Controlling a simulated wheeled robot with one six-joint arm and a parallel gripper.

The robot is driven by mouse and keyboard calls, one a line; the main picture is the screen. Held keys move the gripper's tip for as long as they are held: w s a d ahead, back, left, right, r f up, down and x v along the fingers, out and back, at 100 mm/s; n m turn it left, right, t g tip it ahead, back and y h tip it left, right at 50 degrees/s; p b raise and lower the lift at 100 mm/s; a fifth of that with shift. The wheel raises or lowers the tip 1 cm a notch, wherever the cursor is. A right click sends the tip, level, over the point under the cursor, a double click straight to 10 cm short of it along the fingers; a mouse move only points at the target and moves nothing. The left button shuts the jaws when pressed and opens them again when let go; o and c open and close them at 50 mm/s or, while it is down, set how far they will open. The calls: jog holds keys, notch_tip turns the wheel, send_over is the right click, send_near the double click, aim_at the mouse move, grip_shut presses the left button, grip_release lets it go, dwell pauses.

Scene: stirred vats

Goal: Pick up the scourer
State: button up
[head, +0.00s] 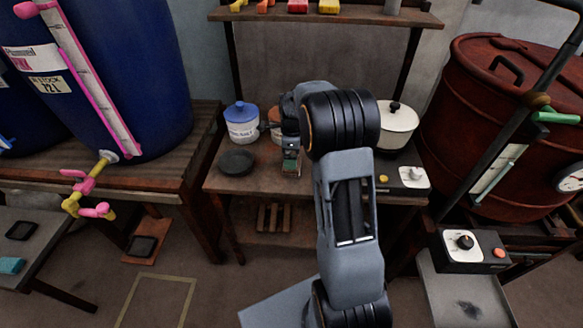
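My gripper (290,152) points down over the middle of the wooden table, at the end of my arm. Right below its tips is a small block, green on top and tan below, which looks like the scourer (291,168). The fingers are small and dark here, so I cannot tell whether they are open or closed on the block. I also cannot tell whether the block rests on the table or is slightly raised.
On the wooden table (262,181), a dark round dish (237,162) and a blue-lidded jar (241,122) stand left of my gripper. A white lidded pot (397,124) sits on a hotplate (402,180) to the right. A shelf (345,16) runs above the back.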

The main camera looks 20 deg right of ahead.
jog(key=shift+f+b, duration=0.45)
jog(key=shift+f, duration=2.25)
jog(key=shift+c, duration=0.4)
jog(key=c, duration=0.5)
jog(key=shift+c, duration=0.2)
jog(key=shift+r, duration=0.1)
jog(key=shift+r, duration=0.6)
jog(key=s+d+r+p, duration=0.1)
jog(key=s+d+r, duration=0.1)
jog(key=s+r, duration=0.4)
jog(key=s+d+r+p, duration=0.1)
jog(key=s+d+r, duration=0.1)
jog(key=s+r, duration=0.3)
jog(key=shift+s+d+r, duration=0.3)
jog(key=shift+s+r, duration=0.05)
jog(key=shift+s, duration=0.75)
